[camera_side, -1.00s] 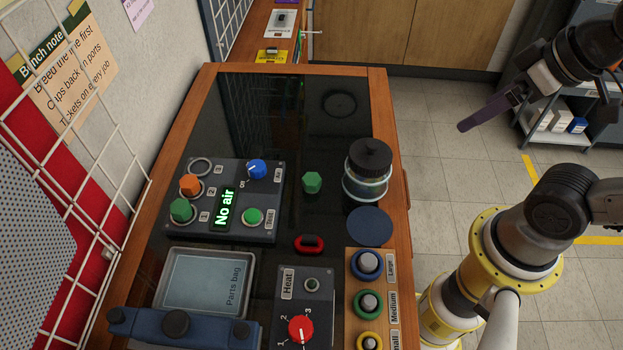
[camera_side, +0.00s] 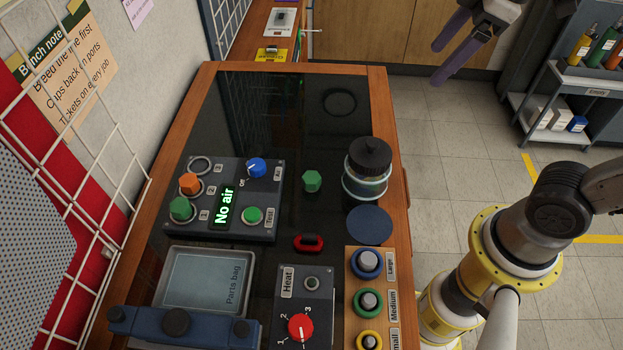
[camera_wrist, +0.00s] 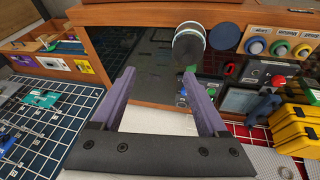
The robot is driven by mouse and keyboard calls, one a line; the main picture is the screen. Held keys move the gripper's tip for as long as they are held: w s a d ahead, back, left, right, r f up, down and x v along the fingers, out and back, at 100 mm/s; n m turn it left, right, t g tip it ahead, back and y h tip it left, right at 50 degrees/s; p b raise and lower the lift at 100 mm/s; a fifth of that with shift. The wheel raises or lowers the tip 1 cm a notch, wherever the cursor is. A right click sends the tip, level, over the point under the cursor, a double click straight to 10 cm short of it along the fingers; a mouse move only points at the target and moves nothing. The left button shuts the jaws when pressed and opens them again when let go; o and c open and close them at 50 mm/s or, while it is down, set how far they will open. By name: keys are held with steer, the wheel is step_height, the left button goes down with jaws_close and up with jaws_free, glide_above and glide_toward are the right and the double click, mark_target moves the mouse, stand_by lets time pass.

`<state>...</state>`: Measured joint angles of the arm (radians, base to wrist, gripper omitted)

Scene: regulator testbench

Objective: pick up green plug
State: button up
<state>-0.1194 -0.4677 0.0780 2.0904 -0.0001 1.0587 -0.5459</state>
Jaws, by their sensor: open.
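A green hexagonal plug (camera_side: 312,181) stands loose on the dark bench top, between the regulator panel (camera_side: 268,190) and the lidded jar (camera_side: 367,185). Another green hexagonal piece (camera_side: 181,208) sits at port 1 of the panel, with an orange one (camera_side: 189,184) at port 2. The port 3 ring (camera_side: 200,166) looks empty. My gripper (camera_side: 440,62) is open and empty, high at the upper right beyond the bench edge, well away from the loose plug. Its purple fingers (camera_wrist: 159,76) are spread in the wrist view, where I cannot clearly make out the loose plug.
A red ring-like piece (camera_side: 309,243) lies in front of the plug. A parts tray (camera_side: 254,262), heat box (camera_side: 326,284) and ringed port board (camera_side: 392,318) fill the near bench. A wire rack (camera_side: 118,185) borders the left. The bench's far part is mostly clear.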

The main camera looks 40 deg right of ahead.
steer(key=w+a+n+g, duration=0.1)
steer(key=w+a+n, duration=0.2)
steer(key=w+a, duration=0.25)
steer(key=n+g, duration=0.3)
steer(key=n, duration=0.1)
glide_above(309, 178)
steer(key=shift+h, duration=0.3)
step_height(309, 178, down, 18)
steer(key=shift+w+r, duration=0.15)
steer(key=shift+f, duration=3.1)
jaws_close()
